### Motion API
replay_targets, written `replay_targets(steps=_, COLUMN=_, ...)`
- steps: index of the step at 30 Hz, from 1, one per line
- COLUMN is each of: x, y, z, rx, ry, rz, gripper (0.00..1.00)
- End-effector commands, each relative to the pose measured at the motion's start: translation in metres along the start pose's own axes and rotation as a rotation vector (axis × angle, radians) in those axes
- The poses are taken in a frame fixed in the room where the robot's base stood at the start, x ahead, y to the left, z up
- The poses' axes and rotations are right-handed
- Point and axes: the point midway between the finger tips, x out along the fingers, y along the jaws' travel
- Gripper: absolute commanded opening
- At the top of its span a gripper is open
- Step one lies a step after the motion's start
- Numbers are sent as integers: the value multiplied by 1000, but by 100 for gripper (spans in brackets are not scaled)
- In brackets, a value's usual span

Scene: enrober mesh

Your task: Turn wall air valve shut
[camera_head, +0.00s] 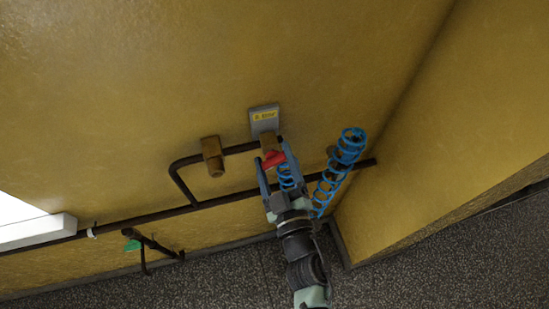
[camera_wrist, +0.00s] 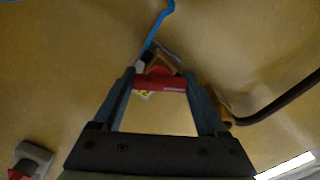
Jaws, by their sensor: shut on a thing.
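The air valve's red handle (camera_head: 273,158) sits on a brass body (camera_head: 268,141) on the dark wall pipe, just below a grey plate with a yellow label (camera_head: 264,117). My gripper (camera_head: 274,164) reaches up to the valve from below, with its fingers on either side of the red handle. In the wrist view the red handle (camera_wrist: 160,83) lies crosswise between the two fingertips (camera_wrist: 160,80), and the gripper is shut on it. The fingers hide part of the valve body, so the handle's exact angle to the pipe is hard to tell.
A brass fitting (camera_head: 213,156) sits on the pipe (camera_head: 180,181) left of the valve. A coiled blue hose (camera_head: 340,165) hangs close on the right. A yellow wall (camera_head: 450,140) closes off the right side.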

Motion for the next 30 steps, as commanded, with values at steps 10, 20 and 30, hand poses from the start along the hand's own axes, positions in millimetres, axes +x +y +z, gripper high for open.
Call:
replay_targets(steps=10, x=0, y=0, z=1, rx=-333, ry=-1, rz=1, gripper=19)
replay_targets(steps=20, x=0, y=-1, z=1, rx=-643, ry=0, rz=1, gripper=19)
replay_targets(steps=30, x=0, y=-2, z=1, rx=-892, ry=0, rz=0, gripper=19)
